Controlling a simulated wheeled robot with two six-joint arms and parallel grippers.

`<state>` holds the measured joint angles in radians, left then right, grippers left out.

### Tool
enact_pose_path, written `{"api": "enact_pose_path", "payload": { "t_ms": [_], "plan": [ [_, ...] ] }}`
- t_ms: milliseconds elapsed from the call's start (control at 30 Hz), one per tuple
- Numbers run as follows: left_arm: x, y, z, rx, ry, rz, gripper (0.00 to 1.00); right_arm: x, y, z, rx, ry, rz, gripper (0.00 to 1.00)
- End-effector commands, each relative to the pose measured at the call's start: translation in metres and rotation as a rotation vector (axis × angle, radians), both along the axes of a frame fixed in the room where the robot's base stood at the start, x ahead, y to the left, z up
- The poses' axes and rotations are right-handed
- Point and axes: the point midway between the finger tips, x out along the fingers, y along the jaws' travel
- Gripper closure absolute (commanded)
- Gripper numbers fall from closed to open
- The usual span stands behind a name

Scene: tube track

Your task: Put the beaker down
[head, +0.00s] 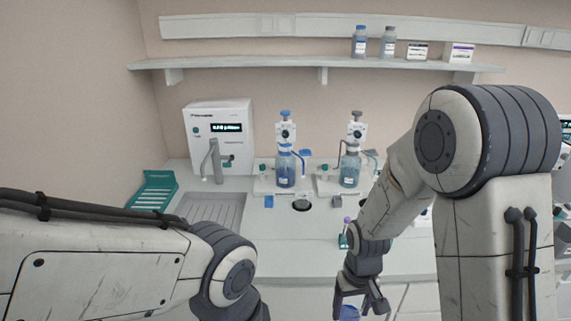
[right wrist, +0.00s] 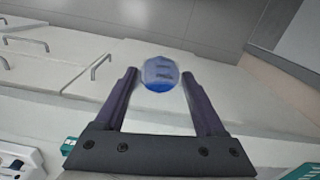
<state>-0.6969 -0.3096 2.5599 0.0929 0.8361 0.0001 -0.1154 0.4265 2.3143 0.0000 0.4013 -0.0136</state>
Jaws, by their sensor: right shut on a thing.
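A small clear beaker (right wrist: 160,72) with blue liquid is between the fingertips of my right gripper (right wrist: 159,78) in the right wrist view. The gripper is shut on it. In the head view the beaker (head: 349,312) shows partly at the bottom edge, under my right gripper (head: 362,298). There the gripper and beaker appear in front of the bench's front edge, with cabinet fronts behind them. My left arm comes in from the left, but its gripper is not in view.
The white bench top (head: 400,260) has free room at its front. Behind stand two bottles with dispensers (head: 286,170) (head: 350,168), a white instrument (head: 220,135), a dark round disc (head: 301,205) and a green rack (head: 155,190). A small purple-capped tube (head: 346,230) stands near my right forearm.

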Motion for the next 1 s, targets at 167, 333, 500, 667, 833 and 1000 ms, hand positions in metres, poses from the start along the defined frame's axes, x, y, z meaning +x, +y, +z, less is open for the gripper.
{"api": "enact_pose_path", "payload": {
  "t_ms": [167,333,500,667,833,1000],
  "plan": [
    [0.000,0.000,0.000,0.000,0.000,0.000,0.42,0.010,-0.020,-0.037,-0.001,0.007,-0.073,0.81],
    [0.000,0.000,0.000,0.000,0.000,0.000,0.42,0.016,-0.033,-0.061,0.000,0.002,-0.120,0.81],
    [0.000,0.000,0.000,0.000,0.000,0.000,0.42,0.017,-0.037,-0.067,0.000,0.000,-0.131,0.81],
    [0.000,0.000,0.000,0.000,0.000,0.000,0.42,0.017,-0.037,-0.067,0.000,-0.001,-0.130,0.81],
    [0.000,0.000,0.000,0.000,0.000,0.000,0.42,0.017,-0.036,-0.067,0.000,-0.001,-0.129,0.81],
    [0.000,0.000,0.000,0.000,0.000,0.000,0.42,0.017,-0.036,-0.067,0.000,-0.001,-0.129,0.81]
  ]
}}
